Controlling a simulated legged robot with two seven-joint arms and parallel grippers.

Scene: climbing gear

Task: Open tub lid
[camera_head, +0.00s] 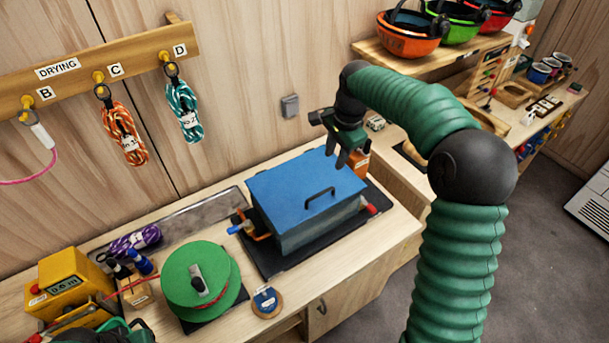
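The tub (305,232) is a grey box on a black mat on the bench. Its blue lid (290,193) lies flat on top and looks closed, with a dark bar handle (319,196) near its front right. My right gripper (336,158) hangs over the lid's back right edge, fingers pointing down. The fingers look apart with nothing between them, and the gripper is clear of the handle. A dark green and black part at the bottom left edge looks like my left gripper (105,332); its fingers cannot be made out.
A green reel (200,283), a yellow meter box (70,285) and a round tag (267,301) stand left of the tub. An orange box (359,163) is behind its back right corner. Ropes hang from the drying rail (130,62). Helmets (408,43) sit on the shelf.

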